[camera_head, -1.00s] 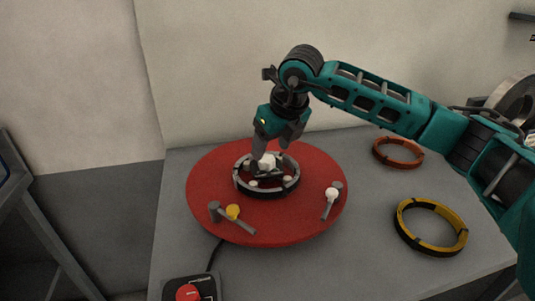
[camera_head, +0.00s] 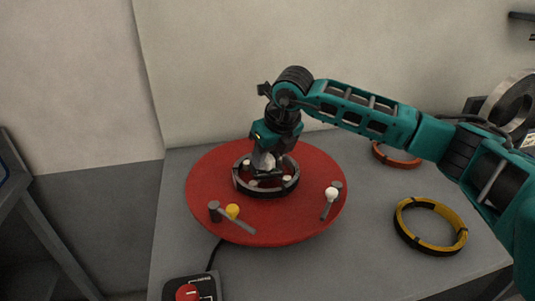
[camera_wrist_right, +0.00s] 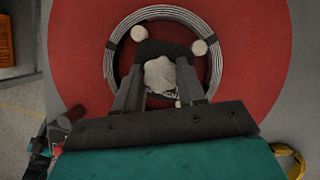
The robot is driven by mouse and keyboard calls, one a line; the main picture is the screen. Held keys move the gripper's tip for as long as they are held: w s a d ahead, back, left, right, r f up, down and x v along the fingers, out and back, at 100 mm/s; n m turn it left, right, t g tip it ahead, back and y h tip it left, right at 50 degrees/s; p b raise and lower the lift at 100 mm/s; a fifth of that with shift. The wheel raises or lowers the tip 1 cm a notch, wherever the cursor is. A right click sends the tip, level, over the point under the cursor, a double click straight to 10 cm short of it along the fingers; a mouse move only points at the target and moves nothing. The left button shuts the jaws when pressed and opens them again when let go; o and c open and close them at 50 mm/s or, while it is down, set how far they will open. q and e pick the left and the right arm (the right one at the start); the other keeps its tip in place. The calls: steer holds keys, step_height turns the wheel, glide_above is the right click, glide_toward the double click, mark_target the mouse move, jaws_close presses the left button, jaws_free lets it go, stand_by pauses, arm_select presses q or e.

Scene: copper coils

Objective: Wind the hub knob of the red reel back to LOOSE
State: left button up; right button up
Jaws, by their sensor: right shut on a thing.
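The red reel (camera_head: 210,173) is a round disc lying on the grey table, and it also fills much of the right wrist view (camera_wrist_right: 75,70). The knob is mostly hidden by the gripper in the head view. No LOOSE mark is readable in either view. My left gripper is not in view.
A yellow ring (camera_head: 436,242) and an orange ring (camera_head: 397,155) lie to the right. A box with a red button (camera_head: 187,293) stands at the front left.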

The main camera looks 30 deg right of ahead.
steer(key=c, duration=0.4)
